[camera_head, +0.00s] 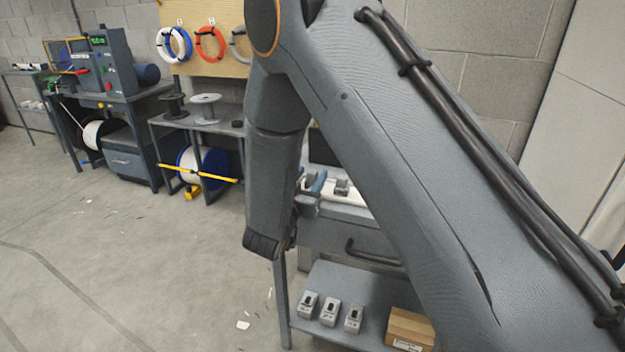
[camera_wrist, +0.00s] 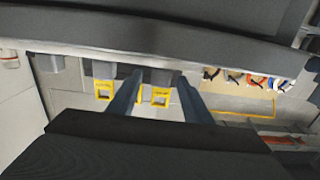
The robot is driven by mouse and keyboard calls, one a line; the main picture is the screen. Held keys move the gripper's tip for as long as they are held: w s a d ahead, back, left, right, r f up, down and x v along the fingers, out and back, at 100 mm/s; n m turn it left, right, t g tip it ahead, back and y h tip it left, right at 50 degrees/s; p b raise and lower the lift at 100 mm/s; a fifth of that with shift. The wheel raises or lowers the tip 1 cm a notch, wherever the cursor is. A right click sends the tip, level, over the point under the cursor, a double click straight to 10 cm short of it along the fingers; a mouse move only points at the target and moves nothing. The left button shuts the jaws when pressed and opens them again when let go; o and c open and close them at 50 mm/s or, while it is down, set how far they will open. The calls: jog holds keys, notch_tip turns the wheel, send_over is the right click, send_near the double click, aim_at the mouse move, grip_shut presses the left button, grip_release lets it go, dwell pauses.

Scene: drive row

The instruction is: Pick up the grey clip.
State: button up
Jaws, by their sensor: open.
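My gripper (camera_head: 312,193) is open beside the bench top in the head view, partly hidden by my own arm. In the wrist view its two blue-grey fingers (camera_wrist: 160,82) stand apart. A grey block (camera_wrist: 160,75) with a yellow, labelled frame (camera_wrist: 160,97) shows between them; I cannot tell how deep it sits between the fingers or whether they touch it. A second grey block (camera_wrist: 104,68) with a yellow frame is to its left, outside the fingers. A grey piece (camera_head: 342,187) shows by the gripper in the head view. I cannot tell surely which piece is the grey clip.
The bench (camera_head: 350,212) has a lower shelf with several grey boxes (camera_head: 330,312) and a cardboard box (camera_head: 410,327). Coloured cable coils (camera_head: 211,44) hang on a board. Spools (camera_head: 206,108) stand on a table at left. Open floor (camera_head: 130,270) lies at left.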

jog(key=c, duration=1.1)
jog(key=shift+r, duration=0.1)
jog(key=shift+c, duration=0.2)
